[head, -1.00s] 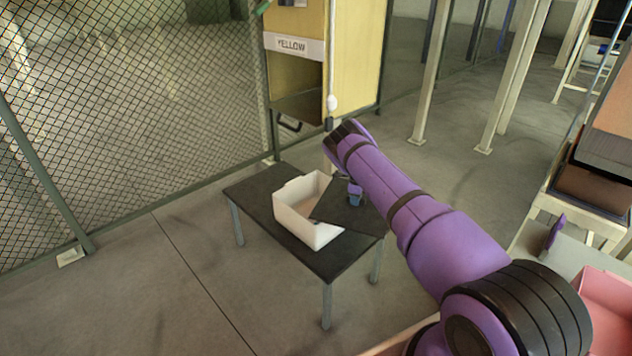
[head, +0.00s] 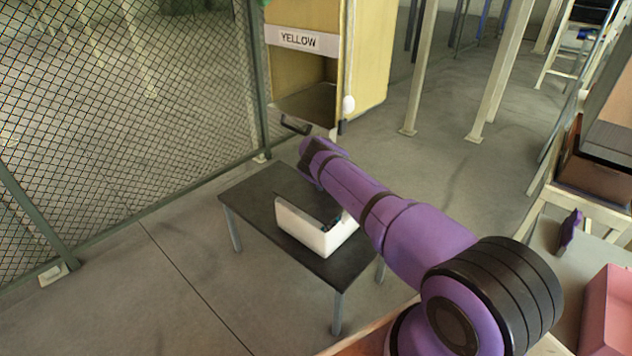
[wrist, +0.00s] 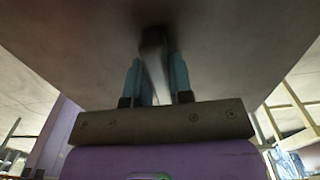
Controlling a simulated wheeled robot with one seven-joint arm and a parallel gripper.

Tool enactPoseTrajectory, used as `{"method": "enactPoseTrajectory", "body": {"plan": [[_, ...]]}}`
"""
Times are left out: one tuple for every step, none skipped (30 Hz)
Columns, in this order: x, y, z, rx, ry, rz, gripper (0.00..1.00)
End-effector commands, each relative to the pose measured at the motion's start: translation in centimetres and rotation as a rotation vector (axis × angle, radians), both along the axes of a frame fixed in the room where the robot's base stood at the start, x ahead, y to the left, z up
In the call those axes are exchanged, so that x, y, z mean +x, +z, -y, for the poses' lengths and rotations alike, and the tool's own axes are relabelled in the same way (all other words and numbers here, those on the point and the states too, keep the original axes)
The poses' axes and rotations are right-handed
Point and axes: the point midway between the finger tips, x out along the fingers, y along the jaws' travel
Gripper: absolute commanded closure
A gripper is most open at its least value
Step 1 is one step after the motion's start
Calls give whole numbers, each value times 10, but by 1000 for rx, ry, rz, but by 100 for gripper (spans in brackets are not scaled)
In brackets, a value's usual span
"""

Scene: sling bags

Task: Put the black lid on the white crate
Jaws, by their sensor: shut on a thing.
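The white crate (head: 308,235) stands on a dark table in the head view. Its near wall shows, but its inside is mostly covered. The black lid (head: 318,203) is over the crate's opening, partly behind my arm. I cannot tell whether it touches the rim. In the wrist view the lid's broad dark face (wrist: 70,45) fills the upper part. My gripper (wrist: 157,66) is shut on a narrow upright piece in the middle of that face, between its two blue fingers. In the head view the fingers are hidden behind my purple arm.
The dark table (head: 250,205) has bare top at left and in front of the crate. A yellow cabinet (head: 370,60) with a "YELLOW" sign and a wire fence (head: 130,100) stand behind. A pink bin (head: 608,310) is at the right edge.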

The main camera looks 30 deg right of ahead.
Motion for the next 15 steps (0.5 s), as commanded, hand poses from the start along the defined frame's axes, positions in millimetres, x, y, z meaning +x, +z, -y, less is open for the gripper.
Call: {"method": "enactPoseTrajectory", "body": {"plan": [[0,-2,1,0,-1,-1,100],[0,-4,1,0,-1,-1,100],[0,-6,1,-1,0,-1,100],[0,-8,1,-1,1,-1,100],[0,-10,1,-2,2,-2,100],[-1,-13,1,-2,2,-2,100],[-1,-15,1,-2,2,-2,100],[0,-17,0,0,2,-1,100],[0,-20,0,0,3,-1,100],[-1,-22,0,-1,2,-2,100],[-1,-24,1,-2,2,-2,100],[0,-27,1,-2,2,-2,100],[0,-28,1,-1,2,-1,100],[0,-30,1,-1,1,-1,100],[0,-32,1,0,1,-1,100]]}}
